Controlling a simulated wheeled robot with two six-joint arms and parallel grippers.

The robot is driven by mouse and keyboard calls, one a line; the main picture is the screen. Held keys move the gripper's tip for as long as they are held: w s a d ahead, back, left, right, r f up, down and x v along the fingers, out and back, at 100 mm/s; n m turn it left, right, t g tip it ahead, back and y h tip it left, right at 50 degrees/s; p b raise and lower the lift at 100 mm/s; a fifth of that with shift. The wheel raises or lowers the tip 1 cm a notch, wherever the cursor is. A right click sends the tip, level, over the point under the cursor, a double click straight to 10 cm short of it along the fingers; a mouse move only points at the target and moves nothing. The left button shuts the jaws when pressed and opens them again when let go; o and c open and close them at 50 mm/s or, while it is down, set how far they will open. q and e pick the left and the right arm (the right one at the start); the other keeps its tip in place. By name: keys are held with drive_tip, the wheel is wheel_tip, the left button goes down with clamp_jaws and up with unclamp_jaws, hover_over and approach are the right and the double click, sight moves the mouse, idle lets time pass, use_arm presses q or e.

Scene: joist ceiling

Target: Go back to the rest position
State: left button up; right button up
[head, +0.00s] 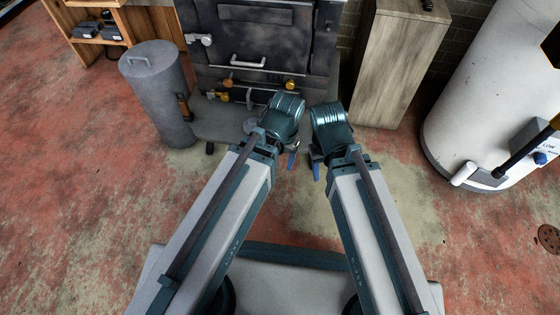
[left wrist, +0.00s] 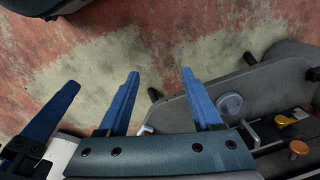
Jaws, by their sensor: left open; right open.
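Both my arms reach forward from the bottom of the head view, and their ends come close together in front of a dark metal stove. My left gripper (head: 291,160) points down, with only a bit of blue finger showing there. In the left wrist view its two blue fingers (left wrist: 160,78) stand apart with nothing between them. My right gripper (head: 316,170) hangs just right of it, also mostly hidden under its wrist; a blue finger at the left of the left wrist view (left wrist: 45,115) appears to be its own. I see nothing held in either gripper.
The stove (head: 262,45) stands ahead on a grey base plate (head: 215,118). A grey lidded canister (head: 158,95) is left of it, a wooden cabinet (head: 398,65) right of it. A white tank (head: 490,100) stands far right. The worn red floor (head: 80,200) is open at the left.

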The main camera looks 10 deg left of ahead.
use_arm(q)
drive_tip(key=shift+s+d+g, duration=0.15)
drive_tip(key=shift+s+d, duration=0.1)
drive_tip(key=shift+s, duration=0.4)
drive_tip(key=shift+s+d+g, duration=0.15)
drive_tip(key=shift+s+d, duration=0.1)
drive_tip(key=shift+s, duration=0.35)
wheel_tip(320, 180, up, 45)
drive_tip(key=p, duration=4.4)
drive_tip(key=shift+f+p, duration=0.15)
drive_tip(key=shift+p, duration=0.2)
